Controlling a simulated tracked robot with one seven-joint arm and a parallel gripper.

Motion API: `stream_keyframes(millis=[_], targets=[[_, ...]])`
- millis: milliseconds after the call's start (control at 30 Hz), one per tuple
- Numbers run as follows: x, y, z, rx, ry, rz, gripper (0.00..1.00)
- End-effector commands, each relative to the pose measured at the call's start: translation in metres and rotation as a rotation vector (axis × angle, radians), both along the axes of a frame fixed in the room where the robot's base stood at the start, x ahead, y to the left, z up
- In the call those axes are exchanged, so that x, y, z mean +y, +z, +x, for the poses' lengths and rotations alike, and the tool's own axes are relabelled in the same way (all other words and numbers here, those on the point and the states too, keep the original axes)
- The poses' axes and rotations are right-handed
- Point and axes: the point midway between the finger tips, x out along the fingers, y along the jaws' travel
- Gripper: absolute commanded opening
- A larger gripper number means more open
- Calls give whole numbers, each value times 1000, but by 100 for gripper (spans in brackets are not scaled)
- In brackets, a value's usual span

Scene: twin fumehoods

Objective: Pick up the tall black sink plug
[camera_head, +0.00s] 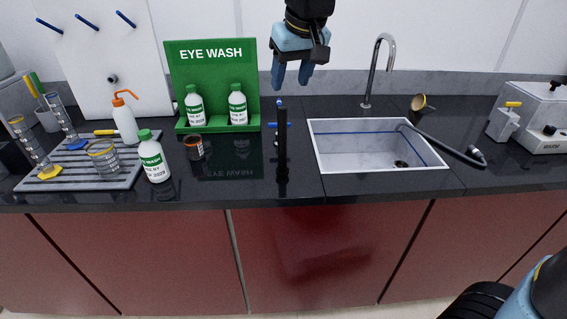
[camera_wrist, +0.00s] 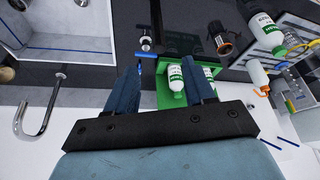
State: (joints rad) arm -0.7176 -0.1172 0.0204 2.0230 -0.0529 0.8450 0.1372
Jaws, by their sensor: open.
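The tall black sink plug (camera_head: 282,150) stands upright on the black worktop, left of the sink, in the head view. It is a thin dark post, close in front of a small tap with a blue handle.
The blue-handled tap (camera_head: 278,126) is right beside the plug. The green eye wash stand (camera_head: 212,58) with bottles is to the left. A white sink (camera_head: 340,160) with a curved faucet (camera_head: 373,70) is to the right. A brown jar (camera_head: 194,148) stands nearby.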

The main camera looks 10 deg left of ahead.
Motion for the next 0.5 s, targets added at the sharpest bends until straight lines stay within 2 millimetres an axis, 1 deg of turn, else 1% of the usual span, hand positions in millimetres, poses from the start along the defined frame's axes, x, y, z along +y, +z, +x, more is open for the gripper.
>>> stream_keyframes(millis=[167, 400, 500], targets=[[7, -22, 6, 4, 4, -3, 53], [16, -59, 20, 3, 3, -3, 53], [18, -70, 23, 1, 3, -2, 53]])
